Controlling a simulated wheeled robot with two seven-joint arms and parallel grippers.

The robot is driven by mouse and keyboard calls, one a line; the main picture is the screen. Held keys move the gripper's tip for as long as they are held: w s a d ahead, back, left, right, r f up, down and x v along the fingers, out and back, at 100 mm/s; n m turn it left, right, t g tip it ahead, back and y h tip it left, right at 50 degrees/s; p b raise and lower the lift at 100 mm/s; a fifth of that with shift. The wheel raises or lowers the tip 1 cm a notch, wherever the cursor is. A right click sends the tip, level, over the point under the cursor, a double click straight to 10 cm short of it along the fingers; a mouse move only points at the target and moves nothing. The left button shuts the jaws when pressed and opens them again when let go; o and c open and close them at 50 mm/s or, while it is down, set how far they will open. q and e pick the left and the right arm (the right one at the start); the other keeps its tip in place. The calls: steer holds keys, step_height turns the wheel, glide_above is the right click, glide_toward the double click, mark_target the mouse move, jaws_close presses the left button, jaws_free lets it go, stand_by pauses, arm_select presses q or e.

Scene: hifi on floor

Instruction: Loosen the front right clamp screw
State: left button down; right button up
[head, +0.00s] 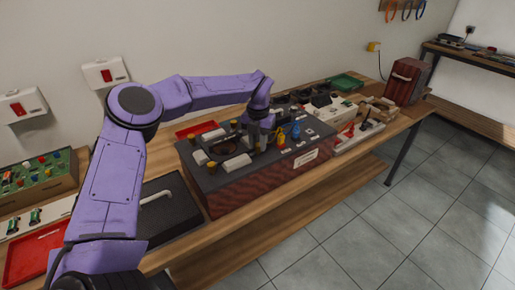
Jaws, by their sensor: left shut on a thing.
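A wide unit (262,194) with a dark top and dark red patterned sides stands on the wooden bench, a pale label on its front. Its top carries white blocks, round dark parts, and small yellow and blue pieces. My left gripper (260,140) reaches down from above onto the top, near the middle and just left of the yellow piece (281,141). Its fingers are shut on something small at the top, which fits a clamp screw. The fingers and wrist hide most of it, and I cannot tell which screw it is. My right gripper is not in view.
The wooden bench (240,230) is crowded. A red tray (197,128) lies behind the unit, a black case (172,208) left of it. Boards and a dark red box (407,82) stand to the right. The tiled floor in front is clear.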

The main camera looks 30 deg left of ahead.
mark_target(257, 144)
arm_select(q)
steer(key=n+b, duration=0.1)
steer(key=n, duration=0.1)
steer(key=n+b, duration=0.1)
steer(key=b, duration=0.1)
steer(key=n+b, duration=0.1)
steer(key=n, duration=0.1)
steer(key=shift+w+f+n, duration=0.1)
steer(key=shift+f+n, duration=0.15)
steer(key=shift+n, duration=0.05)
steer(key=n+b, duration=0.3)
steer(key=shift+n+b, duration=0.3)
steer(key=shift+n, duration=0.1)
steer(key=shift+r+n+b, duration=0.2)
steer(key=shift+n+b, duration=0.45)
steer(key=shift+n, duration=0.35)
steer(key=shift+a, duration=0.1)
steer(key=c, duration=0.9)
jaws_free()
steer(key=shift+c, duration=0.2)
steer(key=shift+o, duration=0.3)
steer(key=shift+a+f, duration=0.1)
steer(key=shift+r, duration=0.25)
step_height(257, 144, up, 10)
steer(key=p, duration=0.1)
